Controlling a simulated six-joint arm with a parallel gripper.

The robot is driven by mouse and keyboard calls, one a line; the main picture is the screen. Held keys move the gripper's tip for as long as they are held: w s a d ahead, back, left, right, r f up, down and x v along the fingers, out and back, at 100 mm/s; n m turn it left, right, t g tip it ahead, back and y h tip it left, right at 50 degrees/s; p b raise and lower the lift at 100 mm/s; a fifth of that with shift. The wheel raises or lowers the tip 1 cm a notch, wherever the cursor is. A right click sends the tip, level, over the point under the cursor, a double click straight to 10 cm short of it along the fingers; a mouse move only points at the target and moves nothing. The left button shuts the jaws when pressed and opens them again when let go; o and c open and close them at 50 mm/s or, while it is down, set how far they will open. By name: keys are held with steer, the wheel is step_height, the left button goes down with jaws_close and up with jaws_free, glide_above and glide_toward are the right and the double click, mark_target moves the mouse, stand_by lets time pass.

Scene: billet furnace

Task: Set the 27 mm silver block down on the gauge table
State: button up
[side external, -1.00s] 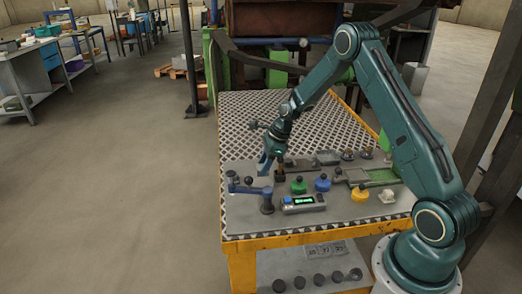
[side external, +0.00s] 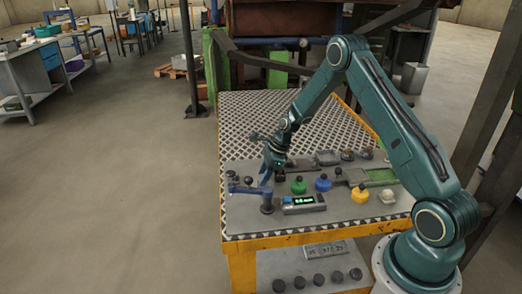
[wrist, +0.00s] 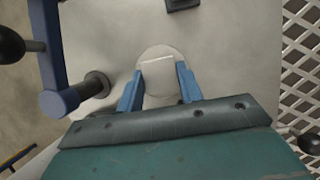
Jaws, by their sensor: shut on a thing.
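My gripper (wrist: 158,88) has its blue fingers closed on the sides of the silver block (wrist: 157,75), a pale square face in the wrist view. The block is over the round pale disc of the gauge table (wrist: 154,50), whose far rim shows beyond it. I cannot tell whether the block touches the disc. In the side view my gripper (side external: 266,178) is low, close behind the blue gauge arm (side external: 248,189). The block is too small or hidden to make out there.
The blue gauge post (wrist: 68,101) stands just left of my fingers in the wrist view. A readout box (side external: 303,203) lies in front. A perforated plate (side external: 310,120) lies behind.

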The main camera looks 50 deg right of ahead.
steer(key=o, duration=1.2)
steer(key=shift+f, duration=0.1)
steer(key=v, duration=1.2)
steer(key=shift+r, duration=0.2)
steer(key=shift+a, duration=0.1)
